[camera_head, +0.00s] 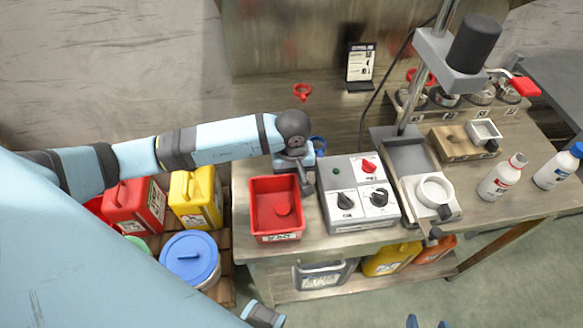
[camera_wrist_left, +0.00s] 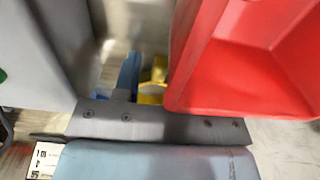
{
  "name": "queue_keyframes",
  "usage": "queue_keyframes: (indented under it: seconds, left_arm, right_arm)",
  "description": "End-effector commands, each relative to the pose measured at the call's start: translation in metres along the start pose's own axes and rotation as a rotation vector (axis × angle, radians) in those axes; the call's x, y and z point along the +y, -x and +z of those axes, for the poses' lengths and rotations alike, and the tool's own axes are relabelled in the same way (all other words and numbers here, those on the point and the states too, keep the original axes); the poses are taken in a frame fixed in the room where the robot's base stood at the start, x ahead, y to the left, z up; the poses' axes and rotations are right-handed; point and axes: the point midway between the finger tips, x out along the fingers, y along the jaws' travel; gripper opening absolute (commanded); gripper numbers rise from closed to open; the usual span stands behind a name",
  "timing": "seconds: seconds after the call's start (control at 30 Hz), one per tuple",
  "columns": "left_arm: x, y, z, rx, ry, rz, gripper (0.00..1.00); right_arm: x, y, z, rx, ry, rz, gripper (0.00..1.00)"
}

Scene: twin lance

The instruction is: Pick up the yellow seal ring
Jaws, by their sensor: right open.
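My left gripper (camera_head: 304,184) points down at the bench in the head view, in the gap between the red tray (camera_head: 258,236) and the grey control box (camera_head: 334,212). In the left wrist view a yellow piece (camera_wrist_left: 151,94), probably the yellow seal ring, shows low in that gap beside a blue finger-like part (camera_wrist_left: 129,74). The red tray and grey palm bar cover much of it, so I cannot tell whether the fingers hold it. The ring is hidden in the head view. My right gripper (camera_head: 427,323) is open at the bottom edge, away from the bench.
A red ring (camera_head: 303,91) lies at the back of the bench, and a blue ring (camera_head: 319,146) lies just behind my left gripper. A press stand (camera_head: 415,95) and two white bottles (camera_head: 502,178) are to the right. The tray and control box closely flank my left gripper.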

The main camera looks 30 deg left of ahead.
Motion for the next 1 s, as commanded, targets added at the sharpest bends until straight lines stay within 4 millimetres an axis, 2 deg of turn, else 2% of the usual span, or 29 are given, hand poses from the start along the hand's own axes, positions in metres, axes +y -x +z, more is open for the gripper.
queue_keyframes:
  seconds: [0.03,0.13,0.17,0.67,0.87,1.0]
  left_arm:
    - [0.0,0.0,0.0,0.0,0.0,0.0,0.27]
    - [0.0,0.0,0.0,0.0,0.0,0.0,0.04]
    - [0.0,0.0,0.0,0.0,0.0,0.0,0.0]
    - [0.0,0.005,0.0,0.001,0.0,0.001,0.0]
    - [0.0,0.029,-0.001,0.003,-0.002,0.002,0.0]
    - [0.001,0.058,-0.001,0.004,-0.002,0.003,0.0]
  right_arm:
    - [0.0,0.0,0.0,-0.001,0.0,0.0,0.65]
    - [0.0,0.0,0.0,-0.001,0.0,0.0,0.65]
    - [0.0,0.0,0.0,-0.002,0.0,0.0,0.65]
    - [0.0,0.0,0.001,-0.003,0.0,-0.001,0.65]
    - [0.0,-0.001,0.002,-0.004,-0.001,-0.001,0.65]
    - [0.0,-0.002,0.004,-0.006,-0.002,-0.001,0.65]
